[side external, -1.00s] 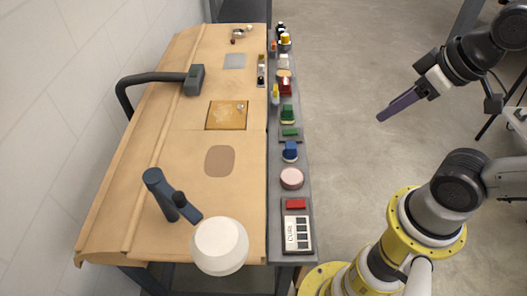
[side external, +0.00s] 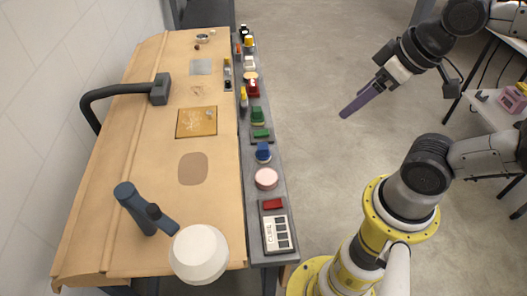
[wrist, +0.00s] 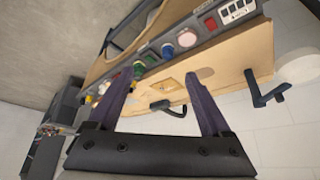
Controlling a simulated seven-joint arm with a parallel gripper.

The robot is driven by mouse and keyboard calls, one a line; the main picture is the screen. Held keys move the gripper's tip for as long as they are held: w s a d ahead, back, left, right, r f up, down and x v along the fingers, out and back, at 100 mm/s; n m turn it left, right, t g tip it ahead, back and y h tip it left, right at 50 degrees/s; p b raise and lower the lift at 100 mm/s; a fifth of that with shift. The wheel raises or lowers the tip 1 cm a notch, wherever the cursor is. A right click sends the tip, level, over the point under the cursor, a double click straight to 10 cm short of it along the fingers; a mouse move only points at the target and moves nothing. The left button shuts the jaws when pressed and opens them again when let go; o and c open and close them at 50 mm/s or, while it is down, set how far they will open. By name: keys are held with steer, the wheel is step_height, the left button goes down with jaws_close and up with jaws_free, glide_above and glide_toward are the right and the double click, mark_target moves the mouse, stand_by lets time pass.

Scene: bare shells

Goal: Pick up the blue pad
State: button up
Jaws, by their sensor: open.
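The blue pad (side external: 263,152) sits on the grey strip along the right edge of the bench, between a green pad and a pink round pad. It also shows in the wrist view (wrist: 168,49), small and beyond my fingers. My gripper (side external: 345,113) is up and to the right of the blue pad in the side view, over the open floor side and well apart from it. Its two purple fingers are spread and empty in the wrist view (wrist: 157,79).
The grey strip (side external: 277,188) also bears green pads (side external: 257,115), a pink round pad (side external: 266,178), and a panel with a red block (side external: 272,204). A blue-grey lamp-like stand (side external: 135,207) and white dome (side external: 199,252) stand at the bench's near end.

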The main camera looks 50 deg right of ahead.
steer(key=shift+o, duration=0.2)
steer(key=w+r+n, duration=0.3)
steer(key=w+n, duration=0.2)
steer(key=w, duration=0.2)
steer(key=n+g, duration=0.4)
steer(key=g, duration=0.1)
glide_above(263, 146)
step_height(263, 146, down, 12)
steer(key=shift+g, duration=0.3)
steer(key=f, duration=1)
steer(key=shift+w+a+f, duration=0.1)
steer(key=shift+a+f, duration=0.1)
steer(key=shift+a, duration=0.05)
steer(key=shift+d+f, duration=0.15)
steer(key=shift+f, duration=1.35)
steer(key=shift+d+f, duration=0.1)
steer(key=shift+f, duration=1.35)
